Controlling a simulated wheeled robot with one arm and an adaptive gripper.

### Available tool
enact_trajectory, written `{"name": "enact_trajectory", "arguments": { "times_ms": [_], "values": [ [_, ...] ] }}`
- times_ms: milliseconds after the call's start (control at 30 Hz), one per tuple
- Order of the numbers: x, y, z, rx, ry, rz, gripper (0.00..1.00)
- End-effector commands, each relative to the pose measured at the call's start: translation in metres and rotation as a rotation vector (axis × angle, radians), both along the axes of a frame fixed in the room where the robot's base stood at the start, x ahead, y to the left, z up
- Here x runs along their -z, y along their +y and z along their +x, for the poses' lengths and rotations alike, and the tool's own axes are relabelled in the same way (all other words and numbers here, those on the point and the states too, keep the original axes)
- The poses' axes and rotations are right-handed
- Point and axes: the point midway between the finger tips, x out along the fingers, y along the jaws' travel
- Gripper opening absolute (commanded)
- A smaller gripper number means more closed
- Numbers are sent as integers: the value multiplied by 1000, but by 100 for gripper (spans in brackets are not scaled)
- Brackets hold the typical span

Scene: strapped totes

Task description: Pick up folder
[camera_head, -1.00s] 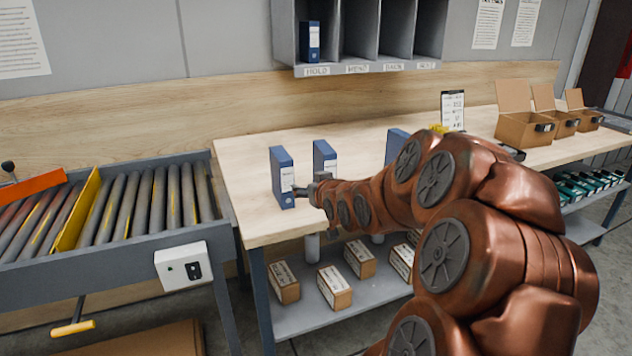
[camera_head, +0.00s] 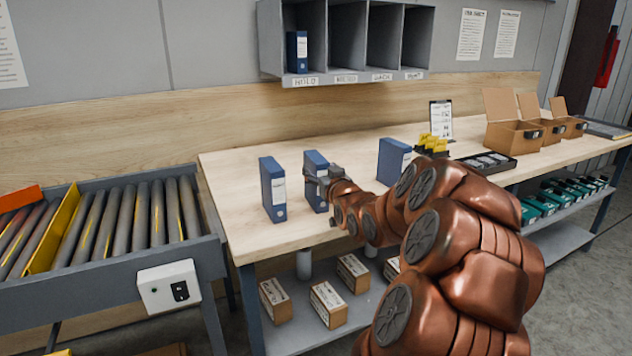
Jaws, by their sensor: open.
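Three blue folders stand upright on the wooden table. The left folder (camera_head: 272,188) stands alone near the table's left end. The middle folder (camera_head: 315,161) is partly hidden behind my gripper (camera_head: 318,187), which is at its front side. The right folder (camera_head: 393,160) stands farther right, partly hidden by my arm. My gripper is open. The fingers are small in view, and I cannot tell whether they touch the middle folder or are around it.
A blue folder (camera_head: 297,52) stands in the left slot of the wall shelf (camera_head: 345,78). A roller conveyor (camera_head: 110,222) adjoins the table (camera_head: 235,168) at left. Cardboard boxes (camera_head: 515,137) and a black tray (camera_head: 487,163) occupy the right side. Small cartons lie on the lower shelf.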

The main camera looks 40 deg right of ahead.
Motion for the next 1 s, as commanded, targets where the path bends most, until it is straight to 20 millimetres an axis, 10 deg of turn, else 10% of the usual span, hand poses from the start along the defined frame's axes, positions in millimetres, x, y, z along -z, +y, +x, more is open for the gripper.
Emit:
{"name": "enact_trajectory", "arguments": {
  "times_ms": [633, 1000],
  "values": [
    [-1, -19, 38, 1, 1, 0, 70],
    [0, -18, 38, 0, 1, 0, 31]
  ]
}}
